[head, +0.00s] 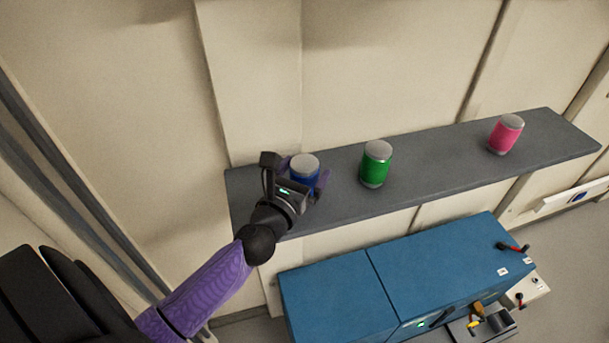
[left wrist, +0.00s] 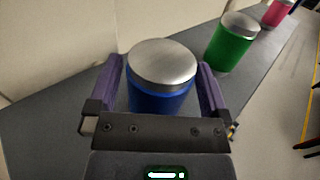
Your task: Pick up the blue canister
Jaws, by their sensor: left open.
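The blue canister (head: 304,168) with a silver lid stands upright on a dark grey shelf (head: 334,197), near its left end. It also shows in the left wrist view (left wrist: 162,88), between the two purple fingers. My left gripper (head: 308,180) is open around the canister, one finger on each side. In the left wrist view a gap shows at the right finger; whether the left finger touches it I cannot tell. The canister's lower part is hidden by the gripper body. My right gripper is not in view.
A green canister (head: 376,164) stands to the right on the same shelf, and a pink canister (head: 506,134) further right. A pale wall runs behind the shelf. A blue cabinet (head: 340,298) stands lower, in front of the shelf.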

